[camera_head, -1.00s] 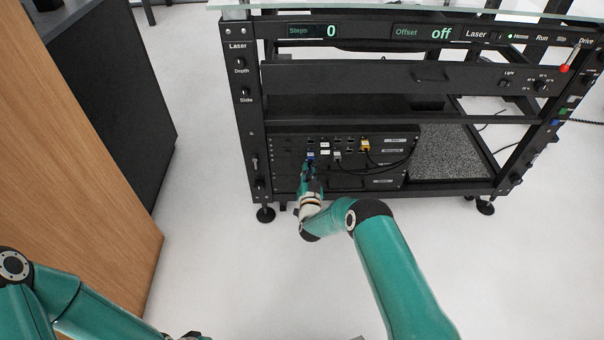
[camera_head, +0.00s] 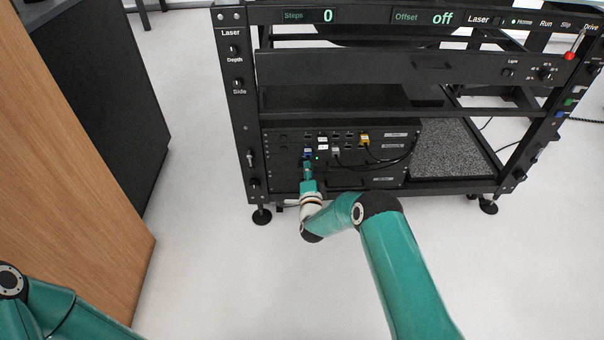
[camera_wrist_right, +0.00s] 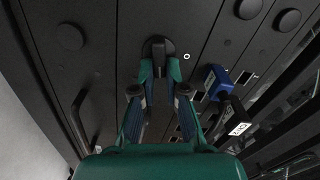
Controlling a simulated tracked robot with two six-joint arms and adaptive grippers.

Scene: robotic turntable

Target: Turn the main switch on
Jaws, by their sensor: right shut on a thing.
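A black rotary knob, the main switch (camera_wrist_right: 158,46), is on the dark front panel at the top middle of the right wrist view. My right gripper (camera_wrist_right: 160,66) has its two fingertips on either side of the knob's grip and is shut on it. In the head view my right gripper (camera_head: 307,168) is at the lower left of the black rack unit (camera_head: 285,170), and hides the knob there. A small bright dot (camera_wrist_right: 186,57) shows just right of the knob in the wrist view. My left gripper is out of view.
A blue plug (camera_wrist_right: 217,83) sits close to the right of the gripper. A yellow plug (camera_head: 364,139) and black cables are farther right on the unit. The rack's left post (camera_head: 245,130) stands beside the arm. A wooden panel (camera_head: 70,150) is at the left.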

